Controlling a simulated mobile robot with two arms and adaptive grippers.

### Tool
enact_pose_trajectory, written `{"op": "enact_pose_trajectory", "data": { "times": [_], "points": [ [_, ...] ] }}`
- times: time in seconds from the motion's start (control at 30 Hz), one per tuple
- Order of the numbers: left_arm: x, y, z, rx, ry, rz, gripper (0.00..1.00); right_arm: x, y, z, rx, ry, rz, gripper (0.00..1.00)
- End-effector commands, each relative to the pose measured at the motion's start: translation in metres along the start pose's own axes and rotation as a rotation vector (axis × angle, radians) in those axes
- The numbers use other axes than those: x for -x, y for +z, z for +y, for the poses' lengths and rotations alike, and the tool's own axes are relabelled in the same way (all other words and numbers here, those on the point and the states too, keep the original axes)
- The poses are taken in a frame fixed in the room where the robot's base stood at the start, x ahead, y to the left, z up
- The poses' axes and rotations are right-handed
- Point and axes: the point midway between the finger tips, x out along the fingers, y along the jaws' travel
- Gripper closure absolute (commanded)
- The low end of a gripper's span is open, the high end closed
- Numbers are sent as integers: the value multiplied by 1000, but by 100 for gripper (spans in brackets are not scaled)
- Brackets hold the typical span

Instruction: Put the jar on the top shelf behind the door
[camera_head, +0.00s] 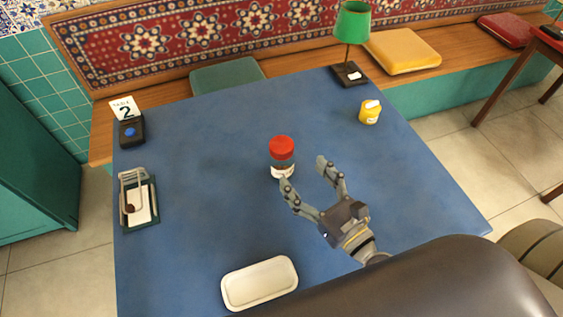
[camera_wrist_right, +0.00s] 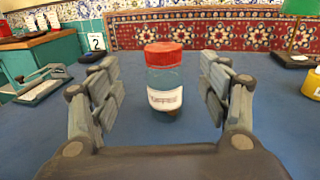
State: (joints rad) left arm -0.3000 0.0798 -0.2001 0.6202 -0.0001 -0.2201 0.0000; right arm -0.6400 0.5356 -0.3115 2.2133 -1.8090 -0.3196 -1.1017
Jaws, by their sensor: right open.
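The jar (camera_head: 282,158) has a red lid and a white label and stands upright near the middle of the blue table (camera_head: 220,130). My right gripper (camera_head: 303,174) is open just in front of the jar, to its lower right in the head view. In the right wrist view the jar (camera_wrist_right: 164,80) shows between the two spread fingers (camera_wrist_right: 163,92), a little beyond them, and neither finger appears to touch it. My left gripper is not in view. No top shelf shows clearly; a green cabinet (camera_head: 35,150) stands at the left edge, partly cut off.
A white tray (camera_head: 226,293) lies at the near edge. A yellow jar (camera_head: 369,113) and green lamp (camera_head: 352,22) are at the far right. The table around the red-lidded jar is clear.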

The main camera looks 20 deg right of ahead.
Motion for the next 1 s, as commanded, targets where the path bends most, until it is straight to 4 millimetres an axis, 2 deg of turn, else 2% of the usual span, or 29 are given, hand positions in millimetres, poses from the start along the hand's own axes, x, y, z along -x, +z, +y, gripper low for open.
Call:
{"op": "enact_pose_trajectory", "data": {
  "times": [0.3,0.57,0.83,1.0],
  "points": [
    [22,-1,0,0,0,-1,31,-41,4,-2,0,-7,-3,30],
    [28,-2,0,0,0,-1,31,-59,3,-2,0,-4,-1,30],
    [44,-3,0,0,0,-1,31,-96,7,-5,-1,-3,-2,30],
    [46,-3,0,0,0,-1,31,-106,4,-5,-1,-2,0,30]
  ]
}}
